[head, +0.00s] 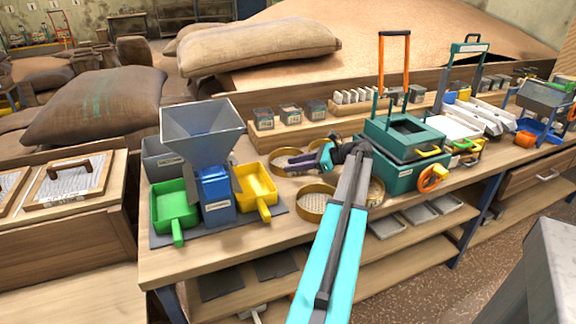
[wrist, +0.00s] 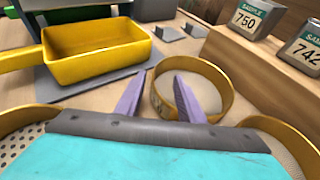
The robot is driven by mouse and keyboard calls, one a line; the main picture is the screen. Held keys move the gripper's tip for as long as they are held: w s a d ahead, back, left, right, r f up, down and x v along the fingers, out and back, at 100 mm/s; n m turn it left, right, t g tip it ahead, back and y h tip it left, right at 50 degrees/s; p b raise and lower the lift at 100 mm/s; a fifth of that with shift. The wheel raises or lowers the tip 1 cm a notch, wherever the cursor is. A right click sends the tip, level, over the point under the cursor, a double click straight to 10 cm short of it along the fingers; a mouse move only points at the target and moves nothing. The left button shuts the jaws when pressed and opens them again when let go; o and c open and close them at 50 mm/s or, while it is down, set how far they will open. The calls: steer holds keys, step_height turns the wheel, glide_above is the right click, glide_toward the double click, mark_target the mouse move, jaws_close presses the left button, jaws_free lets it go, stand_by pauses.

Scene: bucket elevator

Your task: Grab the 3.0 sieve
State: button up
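Several round, yellow-rimmed sieves lie on the workbench. The one at my gripper (wrist: 160,76) shows in the wrist view as a sieve (wrist: 218,78) with a small, unreadable label on its inner or near wall. My two purple fingers are open and apart, with the left rim of this sieve between them. The right finger overlaps the ring's interior; I cannot tell whether it touches. In the head view my gripper (head: 296,163) is over the back-left sieve (head: 276,157). Another sieve (head: 312,208) lies in front, and another (head: 376,192) to the right. I cannot read which is 3.0.
A yellow scoop tray (wrist: 95,48) stands left of the gripper, beside the grey hopper (head: 201,118). A wooden step with sample boxes (wrist: 250,18) rises behind right. A green box machine (head: 400,137) stands right of the sieves.

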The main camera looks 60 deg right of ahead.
mark_target(276, 168)
steer(key=shift+x, duration=2.65)
steer(key=shift+s+f, duration=0.1)
steer(key=shift+f, duration=0.05)
steer(key=shift+c, duration=0.4)
jaws_close()
